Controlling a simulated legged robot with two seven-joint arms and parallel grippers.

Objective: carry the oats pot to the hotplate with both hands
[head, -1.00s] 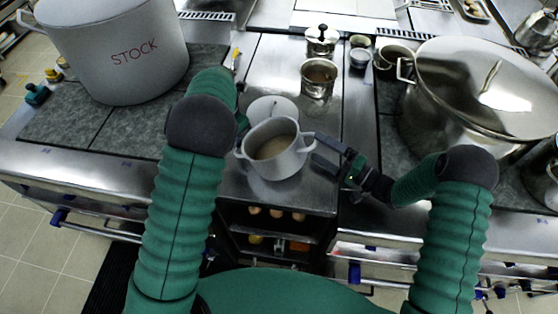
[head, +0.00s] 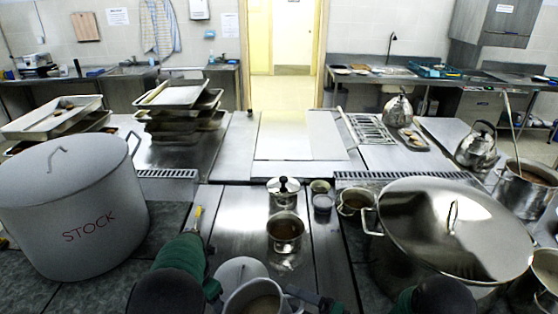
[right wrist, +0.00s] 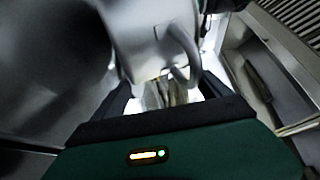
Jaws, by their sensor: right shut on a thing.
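The oats pot (head: 258,297), a pale grey pot with brownish contents, shows at the bottom edge of the head view, its lower part cut off. My right gripper (head: 318,299) is at its right side. In the right wrist view, the pot's pale wall (right wrist: 150,30) and looped handle (right wrist: 182,50) sit in front of my right gripper (right wrist: 168,92), which is shut on the handle.
A large stockpot (head: 75,205) stands left and a big lidded steel pot (head: 440,235) right. A small steel pot (head: 285,230), a lidded canister (head: 283,195) and small cups (head: 322,200) stand ahead. A yellow-handled tool (head: 197,220) lies left. Bare steel (head: 235,215) lies between.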

